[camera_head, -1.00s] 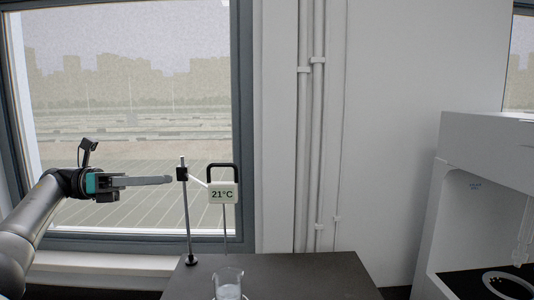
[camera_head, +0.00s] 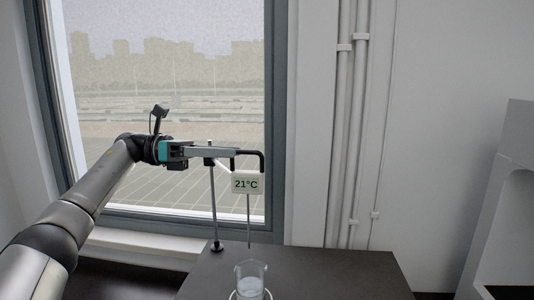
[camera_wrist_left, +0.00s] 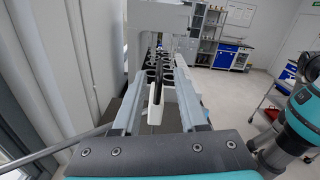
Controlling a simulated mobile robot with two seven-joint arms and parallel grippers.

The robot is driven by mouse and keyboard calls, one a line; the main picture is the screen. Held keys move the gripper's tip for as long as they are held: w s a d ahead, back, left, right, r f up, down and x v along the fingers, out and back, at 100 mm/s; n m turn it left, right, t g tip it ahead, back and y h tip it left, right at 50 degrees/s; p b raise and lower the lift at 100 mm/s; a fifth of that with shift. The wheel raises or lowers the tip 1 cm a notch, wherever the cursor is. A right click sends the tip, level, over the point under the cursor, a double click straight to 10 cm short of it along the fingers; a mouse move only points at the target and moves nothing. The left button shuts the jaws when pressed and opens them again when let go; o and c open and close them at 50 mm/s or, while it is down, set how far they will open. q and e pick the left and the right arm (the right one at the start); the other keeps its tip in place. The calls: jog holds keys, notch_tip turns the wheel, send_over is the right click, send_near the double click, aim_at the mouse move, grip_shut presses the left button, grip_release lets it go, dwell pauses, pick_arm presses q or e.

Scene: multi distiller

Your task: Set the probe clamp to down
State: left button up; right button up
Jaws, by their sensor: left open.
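The probe clamp has a white display box (camera_head: 245,184) reading 21°C, with a black handle (camera_head: 262,161) above it. A thin probe rod (camera_head: 248,222) hangs from the box, its lower end above a glass beaker (camera_head: 250,282). The clamp is carried on an upright metal stand (camera_head: 215,205). My left gripper (camera_head: 236,152) is level with the handle, its fingers reaching to it from the left. In the left wrist view the open fingers (camera_wrist_left: 160,78) lie either side of the dark handle (camera_wrist_left: 157,85); I see gaps. My right gripper does not show.
A dark bench top (camera_head: 310,272) carries the stand and beaker, with free room to their right. A window (camera_head: 160,70) lies behind my left arm. A white machine (camera_head: 510,200) stands at the right edge. White pipes (camera_head: 345,130) run up the wall.

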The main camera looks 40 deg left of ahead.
aim_at(256, 153)
pick_arm(q)
jog(key=p+x, duration=0.2)
jog(key=x, duration=0.6)
jog(key=shift+w+d, duration=0.2)
jog(key=shift+d, duration=0.1)
jog(key=shift+c, duration=0.3)
grip_shut()
dwell(0.7)
